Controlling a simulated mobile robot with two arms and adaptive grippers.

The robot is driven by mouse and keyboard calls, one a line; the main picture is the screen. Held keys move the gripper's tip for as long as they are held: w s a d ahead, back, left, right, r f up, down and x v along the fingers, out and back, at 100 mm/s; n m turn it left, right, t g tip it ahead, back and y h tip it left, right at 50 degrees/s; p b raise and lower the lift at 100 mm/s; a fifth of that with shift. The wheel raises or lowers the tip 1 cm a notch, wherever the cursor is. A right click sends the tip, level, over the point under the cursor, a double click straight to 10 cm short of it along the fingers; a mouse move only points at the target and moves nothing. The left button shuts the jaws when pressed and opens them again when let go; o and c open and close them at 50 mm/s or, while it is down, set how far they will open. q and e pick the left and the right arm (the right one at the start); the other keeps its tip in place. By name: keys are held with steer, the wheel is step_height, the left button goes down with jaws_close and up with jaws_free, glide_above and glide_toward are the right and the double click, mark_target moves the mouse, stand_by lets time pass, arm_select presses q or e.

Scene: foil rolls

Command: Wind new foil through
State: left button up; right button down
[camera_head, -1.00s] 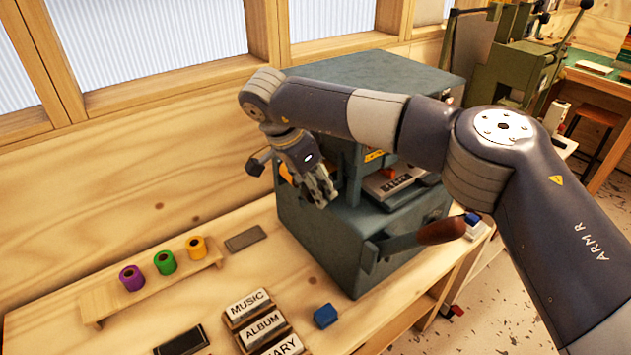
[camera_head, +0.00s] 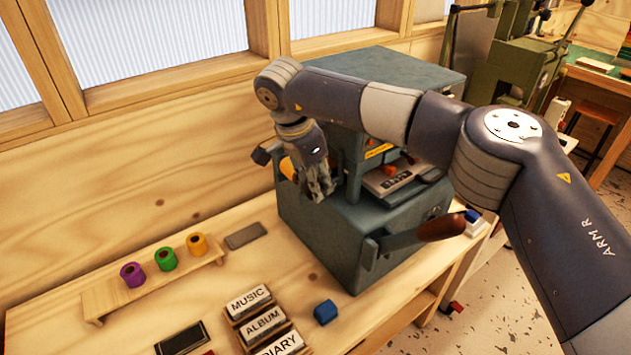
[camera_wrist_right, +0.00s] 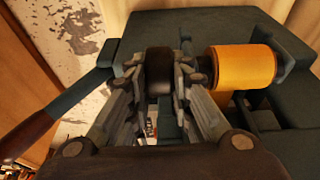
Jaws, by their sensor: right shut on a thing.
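The dark green press (camera_head: 335,245) stands on the bench. An orange-yellow foil roll (camera_head: 287,168) sits at its side, left of my right gripper. In the right wrist view the roll (camera_wrist_right: 240,68) is on a dark spindle, with a strip of foil hanging below it. My right gripper (camera_head: 321,190) is at the press; in the wrist view its fingers (camera_wrist_right: 168,75) are shut around a black cylindrical part (camera_wrist_right: 158,75), beside the roll. The fingers hide part of it. My left gripper is not in view.
Purple (camera_head: 132,274), green (camera_head: 166,258) and yellow (camera_head: 197,244) rolls stand on a small wooden rack. Label blocks (camera_head: 263,323) and a blue block (camera_head: 325,312) lie in front of the press. The press's lever (camera_head: 441,228) sticks out at the front right.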

steer(key=shift+w+d+f+g+y+p, duration=0.15)
steer(key=shift+g+y+p, duration=0.15)
steer(key=shift+g+y, duration=0.7)
steer(key=shift+w+d+f+g+y+p, duration=0.2)
steer(key=shift+g+y, duration=0.4)
steer(key=shift+y, duration=0.7)
steer(key=shift+s+a+r, duration=0.1)
steer(key=shift+s+r, duration=0.05)
steer(key=c, duration=1.4)
jaws_free()
steer(key=shift+c, duration=0.2)
steer(key=v, duration=1.2)
